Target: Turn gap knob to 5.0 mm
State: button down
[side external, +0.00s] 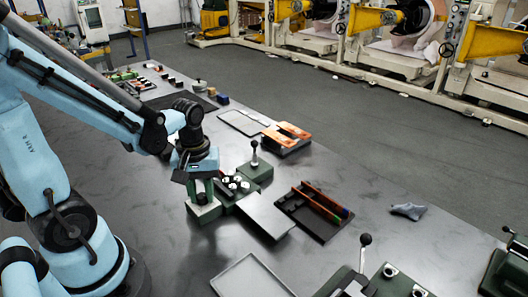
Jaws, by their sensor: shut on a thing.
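My gripper (194,174) points down over a small green stand (204,211) on the dark bench, left of centre. It is shut at the top of this stand, on what seems to be the gap knob. The knob itself is hidden behind the jaws and wrist, and no scale or reading can be made out. Green uprights of the stand show just below the jaws, with a pale patch on its base. A green block with several white round parts (236,185) adjoins the stand on the right.
A black-ball lever on a green block (255,170) stands close behind right. A grey plate (264,215) and a dark tray with coloured-tipped tools (313,211) lie to the right. Orange pieces (287,135) lie farther back. A grey cloth (408,211) is near the bench edge.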

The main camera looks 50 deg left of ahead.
aim_at(202, 195)
jog(key=shift+n, duration=0.6)
jog(key=c, duration=0.9)
grip_release()
jog(key=shift+o, duration=0.2)
notch_tip(202, 195, up, 12)
